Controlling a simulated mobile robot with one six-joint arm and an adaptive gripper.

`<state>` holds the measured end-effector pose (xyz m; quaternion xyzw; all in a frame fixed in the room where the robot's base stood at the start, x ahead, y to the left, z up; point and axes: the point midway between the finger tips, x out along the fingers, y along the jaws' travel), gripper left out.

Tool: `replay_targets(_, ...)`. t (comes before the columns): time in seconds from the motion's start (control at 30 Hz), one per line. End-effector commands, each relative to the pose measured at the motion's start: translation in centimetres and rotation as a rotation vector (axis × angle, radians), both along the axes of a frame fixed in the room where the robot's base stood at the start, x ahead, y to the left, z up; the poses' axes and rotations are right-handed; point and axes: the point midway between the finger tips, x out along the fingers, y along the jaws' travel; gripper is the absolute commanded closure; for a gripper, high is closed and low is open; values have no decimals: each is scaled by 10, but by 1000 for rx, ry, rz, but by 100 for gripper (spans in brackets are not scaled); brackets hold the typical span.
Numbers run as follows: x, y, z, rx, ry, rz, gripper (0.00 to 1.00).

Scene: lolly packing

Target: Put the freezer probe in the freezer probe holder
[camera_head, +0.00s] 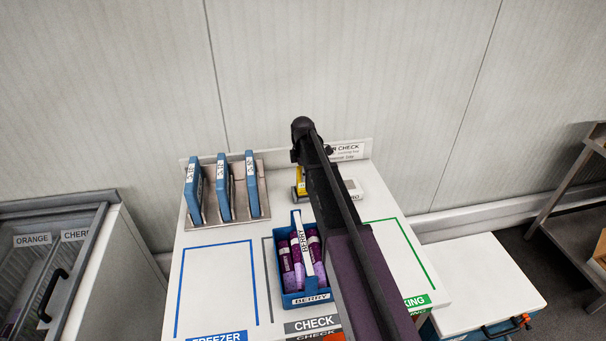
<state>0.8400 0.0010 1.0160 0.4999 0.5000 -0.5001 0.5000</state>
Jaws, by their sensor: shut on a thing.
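My arm reaches from the bottom edge to the back of the white table and covers much of its middle. My gripper (297,155) is at the arm's far end, mostly hidden by the arm. Just below it shows a small yellow thing (301,181), which I take to be the freezer probe; my gripper is shut on it. Its lower end is close to a small grey object on the table; I cannot tell whether they touch. I cannot clearly make out the probe holder.
A blue BERRY box (305,299) with purple lollies stands in the CHECK area, close left of my arm. The blue-outlined FREEZER area (215,285) is clear. A freezer (75,204) stands left.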

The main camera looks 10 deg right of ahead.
Motion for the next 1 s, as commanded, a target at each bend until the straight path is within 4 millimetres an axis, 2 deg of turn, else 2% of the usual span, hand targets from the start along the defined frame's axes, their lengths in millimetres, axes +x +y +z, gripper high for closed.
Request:
replay_targets(0.23,0,0,-4,0,0,0,100)
replay_targets(0.27,0,0,-4,0,0,0,49)
replay_targets(0.37,0,-1,-3,0,0,-1,20)
replay_targets(0.4,0,-1,-3,0,0,-1,15)
replay_targets(1.0,0,-1,2,0,0,-1,15)
